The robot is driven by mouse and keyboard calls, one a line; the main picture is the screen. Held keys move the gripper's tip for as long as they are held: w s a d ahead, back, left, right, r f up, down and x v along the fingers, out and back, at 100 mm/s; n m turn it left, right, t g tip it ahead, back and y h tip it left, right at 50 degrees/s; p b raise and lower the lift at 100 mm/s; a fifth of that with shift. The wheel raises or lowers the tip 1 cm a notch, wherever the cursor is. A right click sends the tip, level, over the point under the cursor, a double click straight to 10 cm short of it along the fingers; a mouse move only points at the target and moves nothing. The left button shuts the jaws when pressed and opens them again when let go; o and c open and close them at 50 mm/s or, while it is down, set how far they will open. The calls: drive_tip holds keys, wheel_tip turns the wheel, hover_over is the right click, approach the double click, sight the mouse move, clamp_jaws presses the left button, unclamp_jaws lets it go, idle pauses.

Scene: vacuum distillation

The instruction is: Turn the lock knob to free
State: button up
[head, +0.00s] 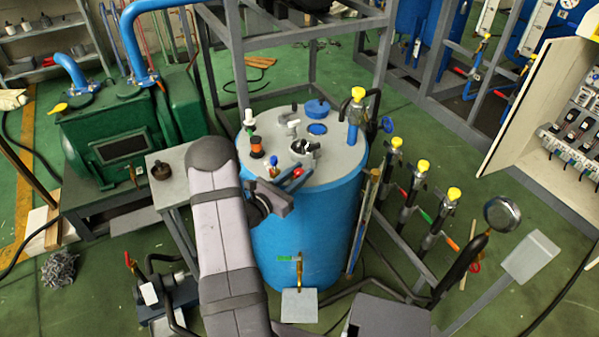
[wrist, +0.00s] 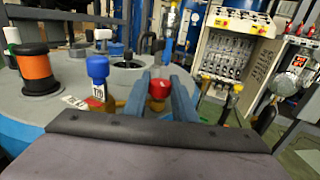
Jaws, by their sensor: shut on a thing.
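A small red knob (wrist: 159,88) stands on the lid of the blue tank (head: 290,235). It also shows in the head view (head: 297,172) at the front of the lid, by my fingertips. My gripper (wrist: 162,90) has one blue-grey finger on each side of the knob and is shut on it. In the head view my gripper (head: 291,180) reaches over the front edge of the lid. The fingers and the gripper body hide the knob's lower part, and no marking of its position can be read.
A blue-capped valve (wrist: 97,68) with a small white tag stands just left of my fingers. An orange and black fitting (head: 256,148) is further left on the lid. Yellow-capped valves (head: 425,166) stand right of the tank. An open cabinet (head: 560,120) is at the right.

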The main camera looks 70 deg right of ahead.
sight(297, 176)
drive_tip(key=shift+n+t+h, duration=0.5)
drive_tip(key=shift+n+t, duration=0.6)
drive_tip(key=shift+t, duration=0.6)
drive_tip(key=o, duration=0.8)
drive_tip(key=shift+c, duration=0.2)
drive_tip(key=shift+w+a+b, duration=0.2)
drive_tip(key=shift+a+b, duration=0.15)
drive_tip(key=shift+a, duration=0.85)
drive_tip(key=shift+w+a+b, duration=0.25)
drive_tip(key=shift+a+b, duration=0.1)
drive_tip(key=shift+a, duration=0.9)
drive_tip(key=shift+w+a+b, duration=0.2)
drive_tip(key=shift+a+b, duration=0.15)
drive_tip(key=shift+a, duration=0.85)
drive_tip(key=shift+r, duration=0.1)
